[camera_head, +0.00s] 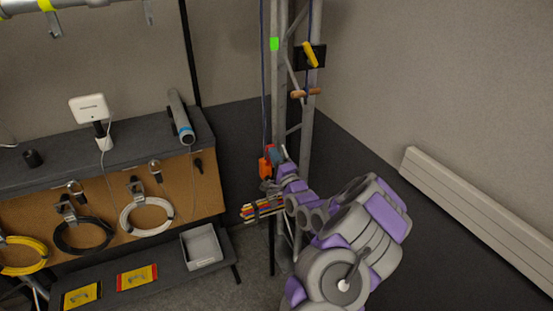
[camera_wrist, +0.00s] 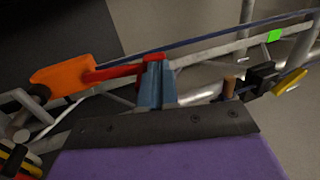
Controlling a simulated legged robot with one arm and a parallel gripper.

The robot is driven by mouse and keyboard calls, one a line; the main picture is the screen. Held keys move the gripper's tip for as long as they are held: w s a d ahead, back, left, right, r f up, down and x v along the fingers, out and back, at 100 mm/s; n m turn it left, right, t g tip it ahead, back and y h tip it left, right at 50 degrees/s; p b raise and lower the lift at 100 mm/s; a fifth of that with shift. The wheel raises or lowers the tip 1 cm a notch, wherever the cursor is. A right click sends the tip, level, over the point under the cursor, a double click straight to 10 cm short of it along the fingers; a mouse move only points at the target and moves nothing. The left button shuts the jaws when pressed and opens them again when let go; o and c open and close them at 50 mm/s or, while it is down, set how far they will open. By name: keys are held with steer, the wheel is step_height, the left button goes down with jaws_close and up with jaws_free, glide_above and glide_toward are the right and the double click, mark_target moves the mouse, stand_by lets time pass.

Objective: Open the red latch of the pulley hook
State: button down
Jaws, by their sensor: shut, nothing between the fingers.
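The pulley hook shows as an orange body (camera_head: 265,168) on the rope beside the truss. In the wrist view its orange body (camera_wrist: 62,80) lies at the left. The red latch (camera_wrist: 115,71) extends right from the orange body and reaches the blue-grey fingertips. My gripper (camera_wrist: 156,80) is shut with nothing held, its fingers at the latch's right end; I cannot tell whether they touch it. In the head view my gripper (camera_head: 277,155) is right beside the hook and partly hides it. The latch's exact opening is not clear.
The metal truss (camera_head: 305,110) stands directly behind my gripper, with a blue rope (camera_wrist: 200,38) alongside. A yellow-handled device (camera_head: 310,55) and a wooden handle (camera_head: 305,93) sit higher up. Coloured cables (camera_head: 262,209) hang below the hook. A workbench (camera_head: 110,190) stands left.

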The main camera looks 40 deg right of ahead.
steer(key=shift+w+d+r+g+y+p, duration=0.1)
steer(key=shift+w+r+g+y+p, duration=0.35)
steer(key=shift+w+r+g, duration=0.3)
steer(key=shift+w+d+r+g+p, duration=0.1)
steer(key=shift+w+d+g+p, duration=0.15)
steer(key=shift+w+g+p, duration=0.4)
steer(key=shift+s+g, duration=0.1)
steer(key=shift+g, duration=0.2)
